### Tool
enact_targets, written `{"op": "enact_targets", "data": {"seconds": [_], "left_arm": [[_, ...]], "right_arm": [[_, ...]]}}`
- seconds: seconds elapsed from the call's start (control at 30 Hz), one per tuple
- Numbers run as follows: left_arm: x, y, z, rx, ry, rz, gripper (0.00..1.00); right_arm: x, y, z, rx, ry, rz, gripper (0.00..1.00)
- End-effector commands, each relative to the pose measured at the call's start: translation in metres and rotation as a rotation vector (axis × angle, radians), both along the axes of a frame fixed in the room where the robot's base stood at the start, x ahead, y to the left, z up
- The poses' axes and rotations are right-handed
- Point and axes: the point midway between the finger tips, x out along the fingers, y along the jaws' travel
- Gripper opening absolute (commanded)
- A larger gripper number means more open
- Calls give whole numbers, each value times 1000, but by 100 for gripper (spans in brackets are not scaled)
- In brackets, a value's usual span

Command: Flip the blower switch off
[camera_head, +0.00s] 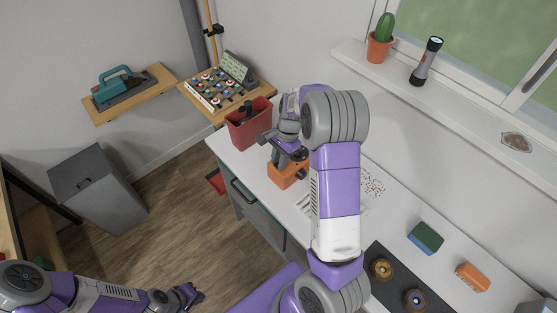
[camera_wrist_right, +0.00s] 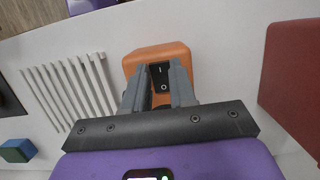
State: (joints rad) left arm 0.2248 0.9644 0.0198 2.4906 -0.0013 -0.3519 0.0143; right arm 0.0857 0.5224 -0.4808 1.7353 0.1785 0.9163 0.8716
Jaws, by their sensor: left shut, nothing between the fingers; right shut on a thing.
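The orange blower (camera_head: 287,172) stands on the white counter, partly hidden by my right arm in the head view. In the right wrist view the blower (camera_wrist_right: 157,55) shows its black switch (camera_wrist_right: 162,78) with I and O marks. My right gripper (camera_wrist_right: 162,72) has one finger on each side of the switch and is shut on it. In the head view my right gripper (camera_head: 293,158) is at the top of the blower. Which way the switch is tipped I cannot tell. My left gripper (camera_head: 192,296) is shut and empty over the floor at lower left.
A red bin (camera_head: 248,124) stands close beside the blower. White slats (camera_wrist_right: 70,90) lie on its other side. A dark mat with brown rings (camera_head: 381,268), a green-blue sponge (camera_head: 426,238) and an orange brush (camera_head: 472,277) are further along the counter.

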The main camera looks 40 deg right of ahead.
Motion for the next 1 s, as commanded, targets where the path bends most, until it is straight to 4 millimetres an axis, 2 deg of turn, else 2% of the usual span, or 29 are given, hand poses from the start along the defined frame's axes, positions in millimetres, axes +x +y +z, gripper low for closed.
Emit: {"op": "enact_targets", "data": {"seconds": [0.23, 0.27, 0.4, 0.73, 0.87, 1.0], "left_arm": [[0, 0, 0, 0, 0, 0, 0], [0, 0, 0, 0, 0, 0, 0], [0, 0, 0, 0, 0, 0, 0], [0, 0, 1, 0, 0, 0, 0], [0, 0, 3, 0, 0, 0, 0], [0, 0, 7, 0, 0, 0, 0]], "right_arm": [[0, 1, 0, 2, 1, 0, 0], [0, 1, 0, 2, 1, 0, 29], [0, 0, 0, 1, 1, 0, 50], [0, -1, 3, 0, -1, 0, 51], [1, -5, 19, -1, -3, -1, 51], [2, -11, 43, -1, -3, -1, 51]]}}
